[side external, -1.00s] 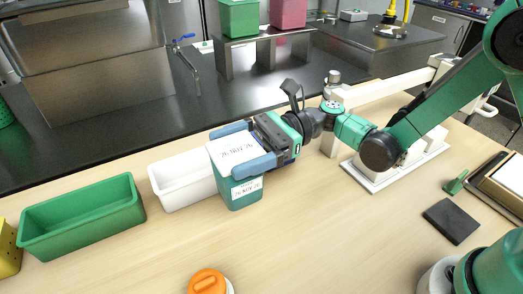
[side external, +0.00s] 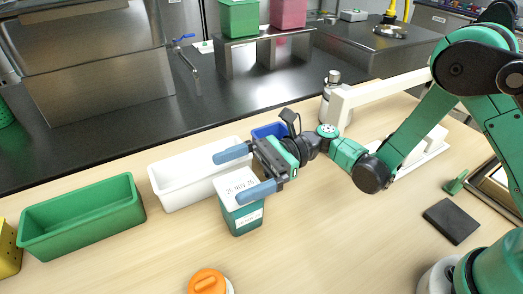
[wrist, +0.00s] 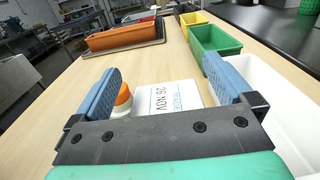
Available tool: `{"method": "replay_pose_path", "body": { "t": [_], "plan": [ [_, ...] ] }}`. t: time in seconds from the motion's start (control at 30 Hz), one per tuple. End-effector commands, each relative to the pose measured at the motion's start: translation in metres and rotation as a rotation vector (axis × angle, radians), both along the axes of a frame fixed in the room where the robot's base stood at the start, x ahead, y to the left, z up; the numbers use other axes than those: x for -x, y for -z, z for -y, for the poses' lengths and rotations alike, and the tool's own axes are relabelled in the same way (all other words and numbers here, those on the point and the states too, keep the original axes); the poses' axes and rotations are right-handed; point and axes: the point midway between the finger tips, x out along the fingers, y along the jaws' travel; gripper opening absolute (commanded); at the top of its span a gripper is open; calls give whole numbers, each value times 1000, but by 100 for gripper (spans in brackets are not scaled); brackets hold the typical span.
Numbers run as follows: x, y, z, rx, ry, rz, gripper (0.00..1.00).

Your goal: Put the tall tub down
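The tall tub (side external: 243,213) is green with a white lid and a date label. It stands upright on the wooden table, just in front of the white bin. My gripper (side external: 247,172) is open at and above the tub's lid, its blue fingers spread wide. In the wrist view the tub's white lid (wrist: 166,98) lies between and beyond the two fingers, with clear gaps beside it. The tub's lower body is hidden in the wrist view.
A white bin (side external: 172,200) is right behind the tub, with a green bin (side external: 82,216) to its left. A blue container (side external: 268,131) is partly hidden behind my gripper. An orange-lidded container (side external: 208,282) stands at the front. The table right of the tub is clear.

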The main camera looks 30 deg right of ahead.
Motion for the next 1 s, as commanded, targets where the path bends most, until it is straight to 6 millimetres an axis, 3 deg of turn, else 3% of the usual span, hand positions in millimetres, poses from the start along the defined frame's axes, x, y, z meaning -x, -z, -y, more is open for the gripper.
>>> {"method": "replay_pose_path", "body": {
  "t": [0.17, 0.5, 0.63, 0.87, 1.0],
  "plan": [
    [-1, 0, 12, 0, 4, 0, 100],
    [-1, 0, 85, 0, 7, 0, 100],
    [-1, 0, 106, 0, 4, 0, 100],
    [-4, -4, 117, 54, 20, 42, 100],
    [-11, -13, 111, 247, 63, 196, 100]
  ]
}}
